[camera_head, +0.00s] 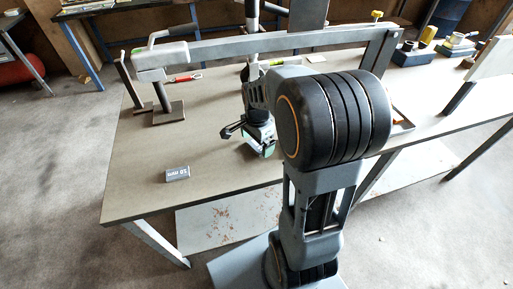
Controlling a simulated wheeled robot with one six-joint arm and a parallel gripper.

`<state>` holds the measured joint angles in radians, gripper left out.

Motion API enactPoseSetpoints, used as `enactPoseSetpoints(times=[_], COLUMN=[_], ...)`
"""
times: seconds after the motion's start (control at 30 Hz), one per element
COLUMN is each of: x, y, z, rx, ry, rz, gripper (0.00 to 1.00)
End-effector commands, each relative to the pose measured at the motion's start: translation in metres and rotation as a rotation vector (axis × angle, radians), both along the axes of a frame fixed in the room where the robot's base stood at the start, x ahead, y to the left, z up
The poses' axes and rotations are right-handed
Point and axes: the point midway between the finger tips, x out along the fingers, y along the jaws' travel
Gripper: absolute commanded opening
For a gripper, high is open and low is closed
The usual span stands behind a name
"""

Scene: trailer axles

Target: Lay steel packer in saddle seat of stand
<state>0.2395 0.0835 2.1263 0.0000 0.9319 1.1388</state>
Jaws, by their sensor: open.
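The steel packer (177,174) is a small grey block with "50 mm" on its side. It lies on the table near the front left edge. What looks like the stand (168,114) has a flat base plate and a short post, at the table's left side. Its top is below the left end of the grey axle beam (230,46), and I cannot make out the saddle seat. My gripper (248,142) is open and empty, over the table right of the packer and apart from it. My arm hides part of the scene behind it.
The beam spans above the table (125,165) to an upright at the right. A red-handled tool (186,77) lies behind the stand. A yellow-topped item (428,35) and other items stand at the back right. The table between packer and stand is clear.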

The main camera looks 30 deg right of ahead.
Motion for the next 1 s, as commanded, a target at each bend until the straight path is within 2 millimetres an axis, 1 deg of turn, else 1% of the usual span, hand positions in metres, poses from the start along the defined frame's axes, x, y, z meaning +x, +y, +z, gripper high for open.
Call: enactPoseSetpoints(times=[0.03,0.1,0.37,1.0], x=[-0.0003,-0.0001,0.0000,0.0003], y=[0.0001,0.0001,0.0000,0.0000], z=[-0.0053,-0.0083,-0.0090,-0.0082], rx=[0.001,0.000,0.000,-0.001], ry=[0.002,0.001,0.000,-0.001], rz=[0.000,0.000,0.000,0.000], gripper=[1.00,1.00,1.00,0.39])
